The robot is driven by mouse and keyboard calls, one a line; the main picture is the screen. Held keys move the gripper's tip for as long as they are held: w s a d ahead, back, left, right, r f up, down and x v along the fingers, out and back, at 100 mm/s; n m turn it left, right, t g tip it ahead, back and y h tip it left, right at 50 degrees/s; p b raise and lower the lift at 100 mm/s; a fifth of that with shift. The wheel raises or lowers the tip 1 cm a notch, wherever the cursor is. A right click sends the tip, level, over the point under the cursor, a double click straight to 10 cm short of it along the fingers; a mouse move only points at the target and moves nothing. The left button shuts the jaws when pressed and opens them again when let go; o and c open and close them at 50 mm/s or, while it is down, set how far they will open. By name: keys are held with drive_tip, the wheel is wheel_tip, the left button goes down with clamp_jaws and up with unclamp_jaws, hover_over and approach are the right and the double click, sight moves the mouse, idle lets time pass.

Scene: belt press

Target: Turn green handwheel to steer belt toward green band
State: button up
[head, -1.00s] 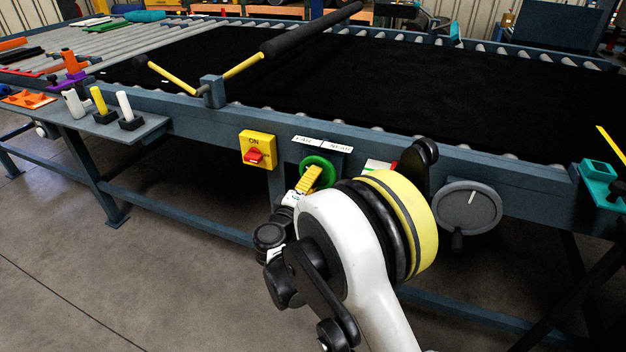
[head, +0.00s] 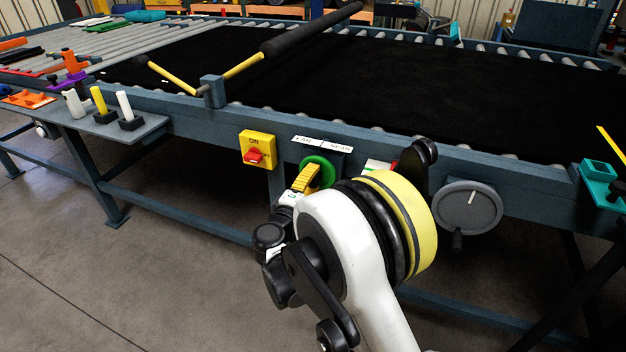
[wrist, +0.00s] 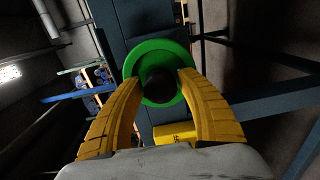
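The green handwheel (head: 320,165) is on the side of the belt frame, below the FAR and NEAR labels (head: 322,144). In the wrist view the handwheel (wrist: 160,53) is straight ahead, with a dark round hub at its centre. My gripper (wrist: 160,78) has its two yellow fingers spread, one on each side of the hub and overlapping the wheel in the picture. Whether they touch it is unclear. In the head view my gripper (head: 307,177) is at the wheel's lower left. The black belt (head: 440,95) lies on the rollers. A small white, green and red plate (head: 377,165) is partly hidden by my arm.
A yellow switch box (head: 257,149) marked ON, with a red knob, is left of the handwheel. A grey handwheel (head: 468,208) is to the right. A side shelf (head: 150,124) at left holds several small items. A teal holder (head: 600,185) is at far right.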

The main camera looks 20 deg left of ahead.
drive_tip(key=shift+o, duration=0.6)
drive_tip(key=s, duration=1.2)
drive_tip(key=shift+a+r, duration=0.15)
drive_tip(key=shift+a, duration=0.25)
drive_tip(key=w+d+r+m+g+h, duration=0.1)
drive_tip(key=d+r+m+g, duration=0.25)
drive_tip(key=d, duration=0.95)
drive_tip(key=w+d+r+m+g+h, duration=0.1)
drive_tip(key=d+r+m+g+h, duration=0.2)
drive_tip(key=d, duration=1)
drive_tip(key=s+d+m+g+y, duration=0.2)
drive_tip(key=s+d+m, duration=0.3)
drive_tip(key=s+d, duration=0.3)
drive_tip(key=s+d+r+m+g+y, duration=0.1)
drive_tip(key=s+d+m, duration=0.4)
drive_tip(key=s, duration=0.8)
drive_tip(key=d+g+y, duration=0.1)
drive_tip(key=d+y, duration=0.1)
drive_tip(key=shift+d, duration=0.4)
